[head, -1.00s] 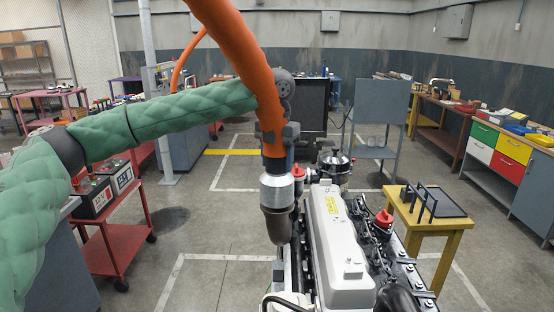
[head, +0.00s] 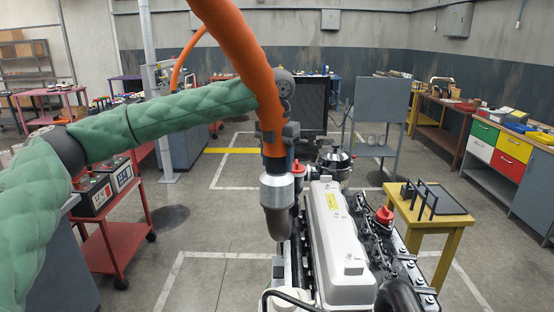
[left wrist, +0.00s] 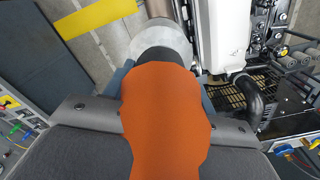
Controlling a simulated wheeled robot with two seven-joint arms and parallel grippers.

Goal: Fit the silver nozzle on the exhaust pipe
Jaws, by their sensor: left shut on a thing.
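My left gripper (head: 277,158) is shut on the lower end of the orange hose (head: 262,85), which hangs from above. The silver nozzle (head: 277,190) is the wide ring at the hose's end, pointing down just below the gripper. A dark brownish pipe (head: 278,222), seemingly the exhaust pipe, shows directly under the nozzle, beside the engine's left side. The nozzle's lower rim meets the pipe's top in the picture; I cannot tell whether it is around it. In the left wrist view the orange hose (left wrist: 165,120) hides much of the silver nozzle (left wrist: 158,38).
The engine (head: 338,250) stands right of the nozzle, with red caps and a black air hose. A yellow table (head: 432,228) is to its right. A red cart (head: 110,235) with batteries stands at left. The floor left of the engine is clear.

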